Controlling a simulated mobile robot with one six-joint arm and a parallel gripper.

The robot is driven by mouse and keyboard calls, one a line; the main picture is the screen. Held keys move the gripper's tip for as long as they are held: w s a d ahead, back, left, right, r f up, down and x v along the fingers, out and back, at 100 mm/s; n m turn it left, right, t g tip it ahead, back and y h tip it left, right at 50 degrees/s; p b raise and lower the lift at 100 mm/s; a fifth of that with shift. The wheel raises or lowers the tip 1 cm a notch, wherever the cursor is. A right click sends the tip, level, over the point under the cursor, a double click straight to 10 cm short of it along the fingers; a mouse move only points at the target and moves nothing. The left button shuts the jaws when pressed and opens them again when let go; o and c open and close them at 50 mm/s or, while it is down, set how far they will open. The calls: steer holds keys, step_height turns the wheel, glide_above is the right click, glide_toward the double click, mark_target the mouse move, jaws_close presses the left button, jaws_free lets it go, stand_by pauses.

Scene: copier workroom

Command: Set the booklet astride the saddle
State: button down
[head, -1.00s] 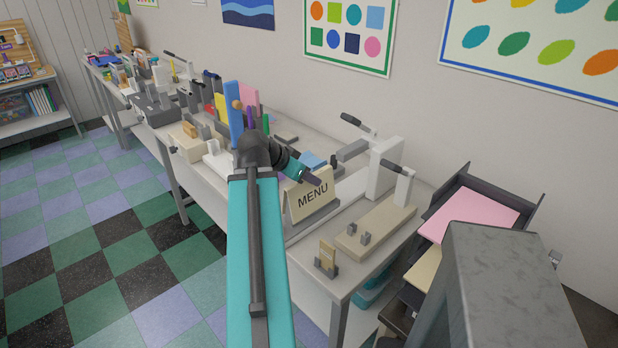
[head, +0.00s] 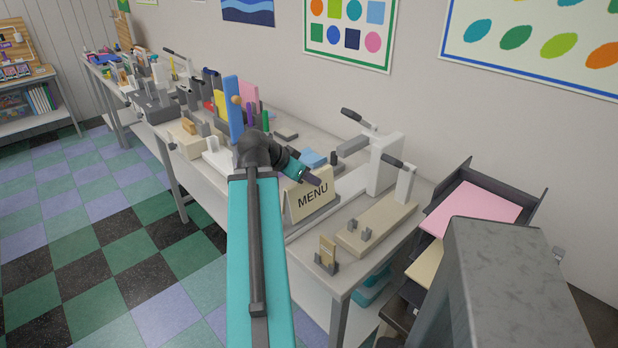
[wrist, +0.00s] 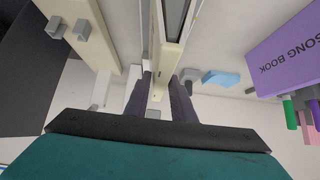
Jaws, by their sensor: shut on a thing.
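The booklet (head: 311,199) is a cream folded card marked MENU. In the head view it stands upright, ridge up, near the middle of the bench. My gripper (head: 312,179) reaches its top edge from the upper left. In the wrist view the two dark fingers of my gripper (wrist: 159,100) are shut on the booklet (wrist: 157,75), a narrow cream strip between them. A grey base (head: 322,216), seemingly the saddle, shows just under the booklet's lower edge. The booklet hides most of it, and I cannot tell whether they touch.
A small card holder (head: 327,256) is at the front corner. Several upright books, including a blue one (head: 232,108), stand to the left. A pink sheet (head: 472,212) lies in a tray at right.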

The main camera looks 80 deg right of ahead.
steer(key=shift+f, duration=0.35)
steer(key=c, duration=1.4)
jaws_free()
steer(key=shift+c, duration=0.2)
steer(key=shift+w+a+r+b, duration=0.15)
steer(key=shift+r+b, duration=0.05)
steer(key=shift+b, duration=0.45)
steer(key=shift+b+v, duration=0.95)
steer(key=b+v, duration=0.1)
steer(key=v, duration=1)
steer(key=shift+r, duration=0.25)
steer(key=shift+a, duration=0.1)
